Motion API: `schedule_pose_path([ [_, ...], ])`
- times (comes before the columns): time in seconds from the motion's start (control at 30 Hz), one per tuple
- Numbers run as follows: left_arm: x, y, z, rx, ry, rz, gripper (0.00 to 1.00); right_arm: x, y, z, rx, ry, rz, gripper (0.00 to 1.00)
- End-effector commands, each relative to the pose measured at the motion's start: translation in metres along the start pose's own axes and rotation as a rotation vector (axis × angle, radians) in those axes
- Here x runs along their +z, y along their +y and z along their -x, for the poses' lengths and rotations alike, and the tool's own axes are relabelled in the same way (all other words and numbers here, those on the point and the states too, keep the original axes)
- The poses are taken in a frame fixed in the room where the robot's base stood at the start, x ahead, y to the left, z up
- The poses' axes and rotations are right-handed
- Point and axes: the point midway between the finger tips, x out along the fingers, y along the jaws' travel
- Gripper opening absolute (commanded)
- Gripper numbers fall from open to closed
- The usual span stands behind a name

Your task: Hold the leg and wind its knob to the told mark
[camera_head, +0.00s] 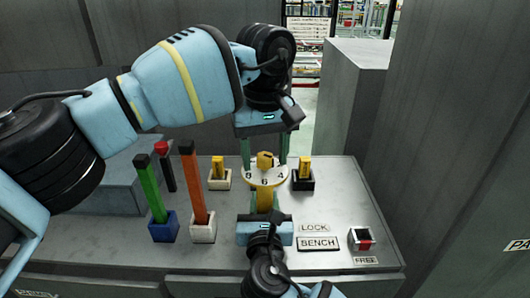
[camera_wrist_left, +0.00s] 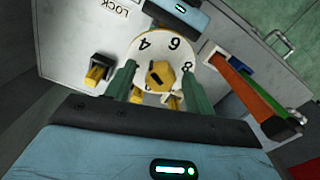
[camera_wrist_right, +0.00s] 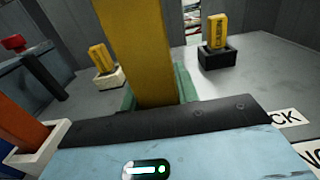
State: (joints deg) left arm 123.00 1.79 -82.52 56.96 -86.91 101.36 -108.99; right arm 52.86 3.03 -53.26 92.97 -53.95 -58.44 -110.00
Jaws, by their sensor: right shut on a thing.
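The yellow leg (camera_head: 264,201) stands upright with a white numbered dial (camera_head: 252,176) at its top; 8, 6 and 4 are readable. A yellow knob (camera_head: 264,160) sits in the middle of the dial. The knob also shows in the left wrist view (camera_wrist_left: 158,75) with a dark mark on it; which number it points to I cannot tell. My left gripper (camera_wrist_left: 160,78) is open above the dial, its green fingers on either side of the knob with gaps. My right gripper (camera_head: 265,222) is shut on the leg below the dial; the leg also fills the right wrist view (camera_wrist_right: 138,55).
A green bar (camera_head: 150,188) in a blue socket and an orange bar (camera_head: 193,185) in a white socket stand left. Short yellow blocks (camera_head: 218,167) (camera_head: 304,169) sit behind. A red-topped lever (camera_head: 161,148) is farther back. A red-and-white switch (camera_head: 361,239) is front right by LOCK, BENCH and FREE labels.

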Motion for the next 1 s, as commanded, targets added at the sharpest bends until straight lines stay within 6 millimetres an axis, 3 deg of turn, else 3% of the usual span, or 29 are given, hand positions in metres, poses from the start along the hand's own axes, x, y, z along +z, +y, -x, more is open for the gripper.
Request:
schedule_pose_path([
  [0.33,-0.001,0.001,0.014,0.004,0.004,0.002,0.54,-0.001,-0.001,0.0,-0.002,0.002,0.001,0.0],
  [0.73,0.0,0.001,0.092,0.003,0.004,0.002,0.54,-0.001,-0.001,-0.001,-0.003,0.002,0.002,0.0],
  [1.0,0.0,0.0,0.117,0.001,0.001,0.001,0.54,-0.001,-0.001,-0.001,-0.003,0.002,0.002,0.0],
])
